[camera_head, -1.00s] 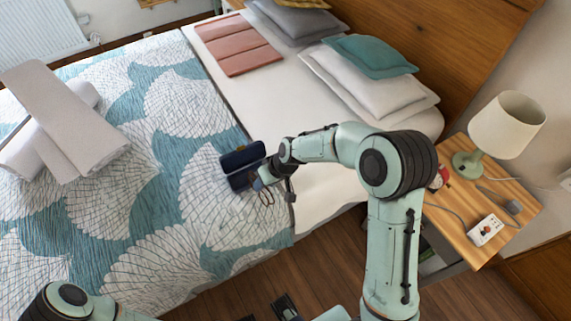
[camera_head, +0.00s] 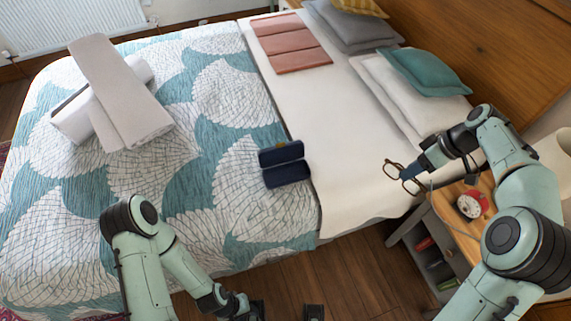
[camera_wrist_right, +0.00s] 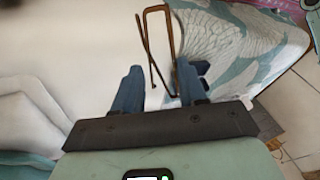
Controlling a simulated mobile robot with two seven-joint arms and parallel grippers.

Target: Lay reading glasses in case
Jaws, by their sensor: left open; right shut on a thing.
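The dark blue glasses case (camera_head: 287,174) lies open on the bed, on the patterned cover near the white sheet. My right gripper (camera_head: 411,174) is shut on the reading glasses (camera_head: 392,167), which have thin brown frames. It holds them right of the case, above the bed's edge by the nightstand. In the right wrist view the glasses (camera_wrist_right: 172,45) stick out beyond the fingertips (camera_wrist_right: 160,78). My left gripper (camera_head: 286,311) is open and empty at the bottom edge of the head view, below the case and apart from it.
A nightstand (camera_head: 452,212) with a red alarm clock (camera_head: 472,204) stands under my right arm. Rolled towels (camera_head: 120,100) lie at the bed's left. Folded pink cloth (camera_head: 292,43) and pillows (camera_head: 425,70) lie further back. The bed around the case is clear.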

